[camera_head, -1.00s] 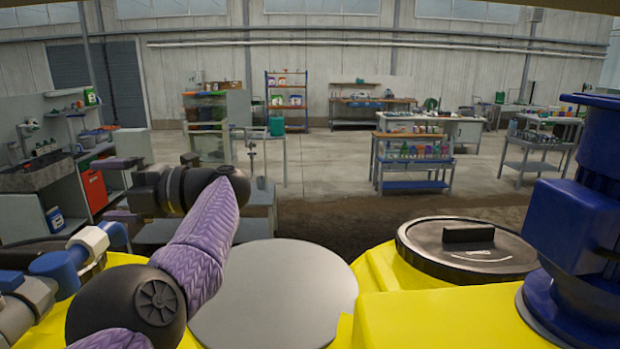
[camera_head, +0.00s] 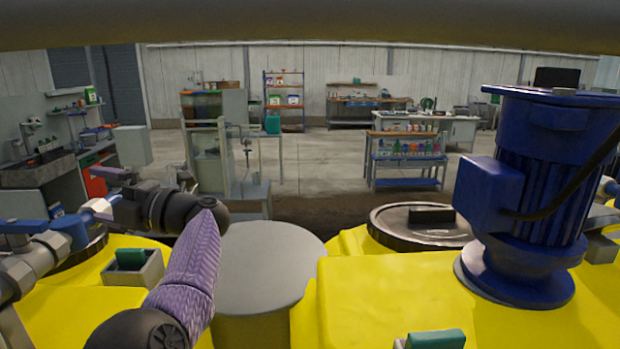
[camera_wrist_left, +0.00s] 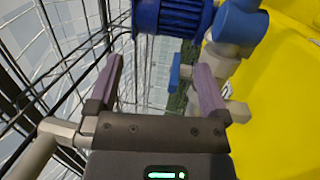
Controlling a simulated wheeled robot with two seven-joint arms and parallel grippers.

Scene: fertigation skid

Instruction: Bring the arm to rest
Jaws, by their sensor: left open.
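My left arm (camera_head: 190,270), with a purple sleeve and black joints, reaches forward over the yellow tanks at the left of the head view. My left gripper (camera_head: 113,182) is at its far end, small and partly hidden by the wrist. In the left wrist view the gripper (camera_wrist_left: 157,68) has its two purple-grey fingers wide apart, with nothing held between them. Beyond the fingers are a blue ribbed motor (camera_wrist_left: 172,16), a blue valve handle (camera_wrist_left: 174,72) and a wire cage (camera_wrist_left: 70,50). My right gripper is not in view.
Yellow tanks (camera_head: 400,285) fill the near foreground. A tall blue motor (camera_head: 535,180) rises at the right. Blue-and-grey pipe fittings (camera_head: 70,230) stand left of my arm. A thick beam (camera_head: 300,30) crosses the top. Open floor (camera_head: 320,170) lies beyond, before distant benches.

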